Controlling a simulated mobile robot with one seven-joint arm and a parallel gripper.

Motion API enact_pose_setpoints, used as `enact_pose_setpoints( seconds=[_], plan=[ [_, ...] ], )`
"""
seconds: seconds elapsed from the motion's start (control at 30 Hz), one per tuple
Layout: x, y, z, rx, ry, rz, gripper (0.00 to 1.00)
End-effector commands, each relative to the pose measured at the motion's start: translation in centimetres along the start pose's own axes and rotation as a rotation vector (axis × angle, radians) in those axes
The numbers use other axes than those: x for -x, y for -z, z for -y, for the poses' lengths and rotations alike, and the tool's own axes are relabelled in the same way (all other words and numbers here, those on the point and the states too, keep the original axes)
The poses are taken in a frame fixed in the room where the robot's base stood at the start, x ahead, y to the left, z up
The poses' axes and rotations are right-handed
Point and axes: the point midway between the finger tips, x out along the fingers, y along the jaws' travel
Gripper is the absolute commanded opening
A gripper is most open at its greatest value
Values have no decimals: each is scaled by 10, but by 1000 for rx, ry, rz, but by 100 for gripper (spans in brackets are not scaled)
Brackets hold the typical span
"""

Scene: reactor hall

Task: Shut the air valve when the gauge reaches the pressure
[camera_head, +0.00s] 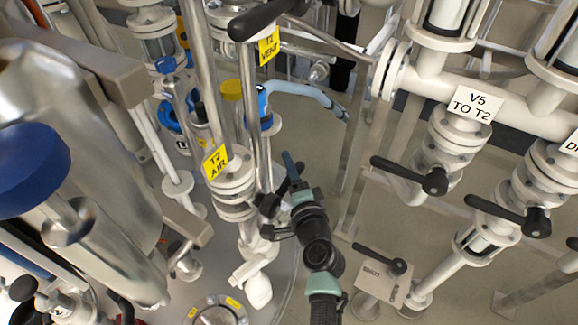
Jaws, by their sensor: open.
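The yellow "T2 AIR" tag (215,162) hangs on a grey vertical pipe left of centre. Just below it is a flanged pipe fitting (234,185) standing over the vessel top. My gripper (280,186) is beside this fitting, on its right, with its dark jaws apart. A small dark part shows between or behind the jaws; I cannot tell whether it is the air valve's handle or whether the jaws touch it. I cannot make out a pressure gauge with a readable dial in this view.
A yellow "T2 VENT" tag (269,46) and a black lever handle (270,16) are above. A "V5 TO T2" sign (472,104) and black-handled valves (410,176) stand right. A large blue knob (32,170) is at left. Pipes crowd the left; some floor shows centre right.

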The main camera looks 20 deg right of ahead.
Motion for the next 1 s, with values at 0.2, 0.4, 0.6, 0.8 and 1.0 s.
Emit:
enact_pose_setpoints(
  seconds=[0.2, 0.4, 0.6, 0.8, 1.0],
  plan=[
    [-12, 0, 0, 1, 0, 1, 58],
    [-13, 0, 0, 1, 0, 1, 58],
    [-13, 0, 0, 1, 0, 1, 33],
    [-13, 0, 0, 1, 0, 0, 0],
    [-12, 0, 0, 1, 0, 0, 0]
  ],
)
